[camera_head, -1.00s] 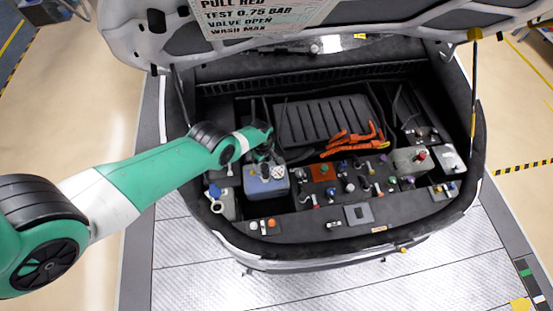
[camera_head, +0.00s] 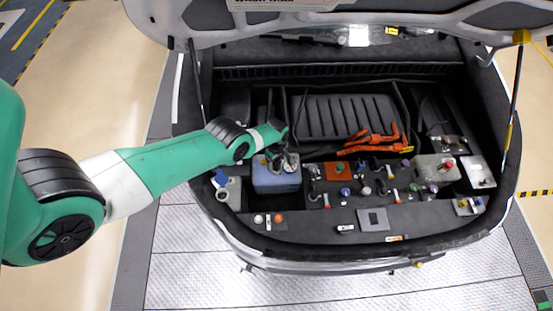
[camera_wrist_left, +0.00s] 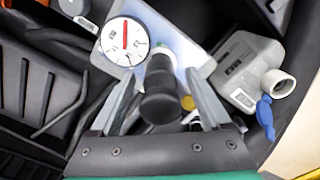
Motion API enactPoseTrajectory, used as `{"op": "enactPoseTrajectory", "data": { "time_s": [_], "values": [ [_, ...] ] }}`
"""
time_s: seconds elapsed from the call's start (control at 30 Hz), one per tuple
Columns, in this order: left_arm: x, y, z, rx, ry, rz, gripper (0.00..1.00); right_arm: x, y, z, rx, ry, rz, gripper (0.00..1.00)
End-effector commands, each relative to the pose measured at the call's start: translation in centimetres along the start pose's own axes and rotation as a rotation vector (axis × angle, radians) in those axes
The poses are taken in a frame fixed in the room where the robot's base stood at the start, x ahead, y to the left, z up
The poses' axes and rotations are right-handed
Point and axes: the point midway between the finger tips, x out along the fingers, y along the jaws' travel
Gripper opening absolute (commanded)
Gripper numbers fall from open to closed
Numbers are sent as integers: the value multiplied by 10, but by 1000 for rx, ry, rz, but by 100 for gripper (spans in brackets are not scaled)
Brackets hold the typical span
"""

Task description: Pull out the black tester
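The black tester (camera_wrist_left: 160,92) is a dark cylinder standing on the neck of the pale blue tank (camera_head: 277,179). A round white gauge with a red needle (camera_wrist_left: 125,42) sits beside it in the left wrist view. My left gripper (camera_wrist_left: 164,88) is above the tank, with one finger on each side of the tester. Gaps show between the fingers and the tester, so the gripper looks open. In the head view the left gripper (camera_head: 281,154) partly hides the tester and the tank top. My right gripper is not in view.
Right of the tank is a panel with several coloured caps and fittings (camera_head: 345,185). Orange cables (camera_head: 375,142) lie behind it. The raised hood (camera_head: 330,22) hangs above the bay.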

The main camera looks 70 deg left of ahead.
Motion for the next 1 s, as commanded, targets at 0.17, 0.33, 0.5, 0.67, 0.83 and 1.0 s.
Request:
{"op": "enactPoseTrajectory", "data": {
  "time_s": [0.17,0.33,0.5,0.67,0.83,1.0],
  "values": [
    [0,0,0,0,0,0,50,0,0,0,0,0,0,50],
    [0,0,0,0,0,0,20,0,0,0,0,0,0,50],
    [0,0,0,0,0,0,0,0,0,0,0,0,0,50],
    [0,0,0,0,0,0,0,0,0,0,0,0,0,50],
    [0,0,0,0,0,0,15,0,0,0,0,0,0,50],
    [-1,1,0,0,0,1,0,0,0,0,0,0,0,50]
  ]
}}
